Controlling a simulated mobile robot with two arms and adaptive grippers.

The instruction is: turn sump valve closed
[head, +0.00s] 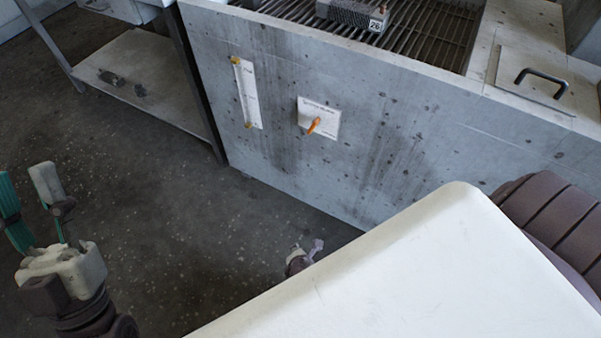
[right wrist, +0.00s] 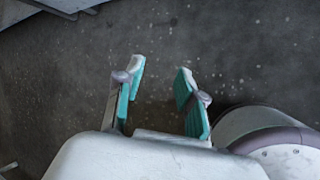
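The sump valve shows in the head view as a small orange handle (head: 313,126) on a white label plate (head: 330,112). The plate is on the front of the grey concrete housing. The handle is tilted, running from lower left to upper right; the print is too small to read. My left gripper (head: 28,185) is open and empty at the far left, well away from the valve. My right gripper (right wrist: 160,70) is open and empty in the right wrist view, over dark floor. In the head view my large white part hides most of the right arm.
A white gauge strip (head: 247,93) is left of the valve plate. The housing's top has a metal grating (head: 415,30) and a lid with a dark handle (head: 541,80). A low metal shelf (head: 140,75) stands at upper left. The floor before the housing is clear.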

